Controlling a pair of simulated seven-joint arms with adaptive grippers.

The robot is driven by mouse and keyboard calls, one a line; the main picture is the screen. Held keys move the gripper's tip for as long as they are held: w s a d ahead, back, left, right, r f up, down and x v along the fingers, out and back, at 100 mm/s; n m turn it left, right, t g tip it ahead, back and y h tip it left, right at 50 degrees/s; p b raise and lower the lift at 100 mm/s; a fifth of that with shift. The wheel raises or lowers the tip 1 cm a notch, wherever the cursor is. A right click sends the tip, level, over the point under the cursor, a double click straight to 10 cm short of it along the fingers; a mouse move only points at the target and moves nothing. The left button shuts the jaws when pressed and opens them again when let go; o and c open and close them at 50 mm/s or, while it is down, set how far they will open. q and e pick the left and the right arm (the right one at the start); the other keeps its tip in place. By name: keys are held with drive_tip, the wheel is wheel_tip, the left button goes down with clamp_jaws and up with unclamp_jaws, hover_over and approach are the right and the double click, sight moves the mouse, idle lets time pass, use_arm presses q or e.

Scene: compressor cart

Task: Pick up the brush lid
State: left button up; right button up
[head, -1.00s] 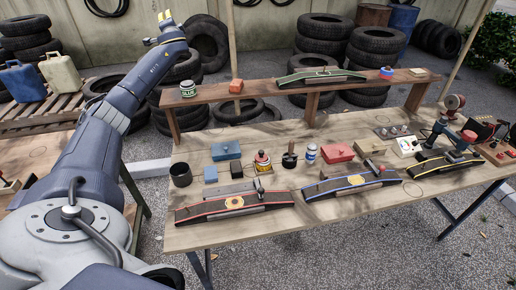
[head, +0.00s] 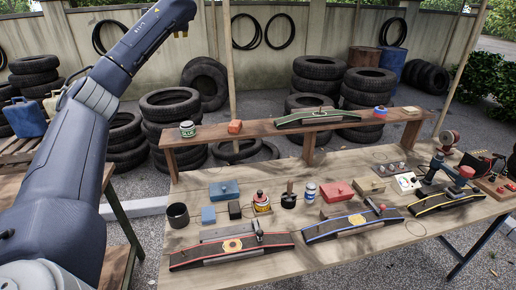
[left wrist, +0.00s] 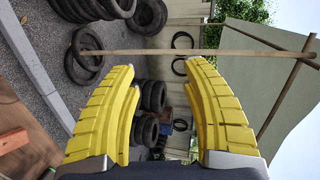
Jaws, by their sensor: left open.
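My left gripper (head: 181,33) is high at the upper left of the head view, well above and behind the bench. In the left wrist view its yellow fingers (left wrist: 162,68) are spread wide with nothing between them. I cannot single out the brush lid with certainty. A small yellow-and-red tin (head: 262,204) with a knobbed top stands mid-bench. Beside it is a dark piece with an upright handle (head: 289,197). My right gripper does not show.
The wooden bench (head: 330,262) holds several ramp-like pieces with coloured edges, a dark cup (head: 178,215), a blue box (head: 224,190) and a red box (head: 339,191). Tyres stand behind.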

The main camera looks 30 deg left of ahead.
use_arm(q)
drive_tip(key=w+d+f+n+g+h, duration=0.2)
drive_tip(key=w+d+f+h, duration=0.2)
drive_tip(key=d+f, duration=0.75)
drive_tip(key=n+g+h, duration=0.7)
drive_tip(key=g, duration=0.1)
hover_over(260, 191)
wheel_tip(260, 191, down, 42)
drive_tip(key=shift+a+f, duration=0.1)
drive_tip(key=shift+a, duration=0.05)
drive_tip(key=shift+f, duration=3.25)
drive_tip(key=shift+c, duration=0.5)
clamp_jaws()
